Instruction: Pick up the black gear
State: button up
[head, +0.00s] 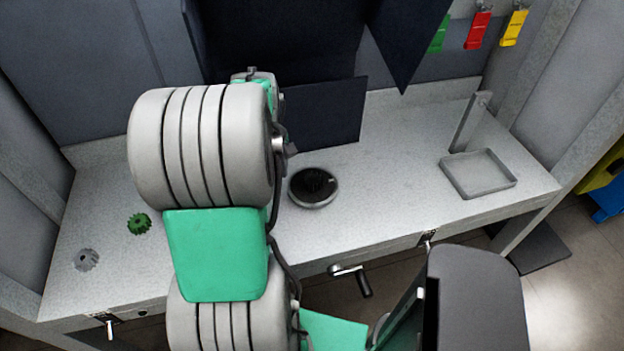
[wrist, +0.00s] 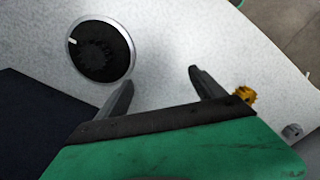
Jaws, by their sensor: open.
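The black gear (head: 313,182) lies on a round black dish with a silver rim (head: 312,205), on the grey worktop just right of my arm in the head view. In the wrist view the black gear (wrist: 100,52) is dark against the dish and its teeth are hard to make out; it is at the upper left. My gripper (wrist: 161,77) is open and empty. Its left finger ends close to the dish's lower right edge in the picture, and the gear is outside the gap between the fingers. In the head view my arm hides most of the gripper.
A green gear (head: 139,223) and a grey gear (head: 86,259) lie on the worktop at left. A yellow gear (wrist: 244,94) shows beside my right finger in the wrist view. A shallow metal tray (head: 447,179) stands at right. Dark panels (head: 322,112) stand behind the dish.

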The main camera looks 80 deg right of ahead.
aim_at(313, 178)
jog(key=s+d+n, duration=0.2)
jog(key=d+n, duration=0.1)
jog(key=s+d+n, duration=0.2)
jog(key=d+n, duration=0.1)
jog(key=s+d+r+n, duration=0.1)
jog(key=s+d+n, duration=0.2)
jog(key=n, duration=0.1)
jog(key=shift+s+d, duration=0.1)
jog(key=shift+d, duration=0.2)
jog(key=shift+s+d+f+n+p, duration=0.1)
jog(key=shift+s+d+n+p, duration=0.1)
jog(key=shift+s+n+p, duration=0.15)
jog(key=shift+n, duration=0.25)
notch_tip(313, 178, down, 8)
jog(key=shift+s+r+p, duration=0.1)
jog(key=shift+r+p, duration=0.1)
jog(key=shift+p, duration=1)
grip_shut()
jog(key=shift+r, duration=0.1)
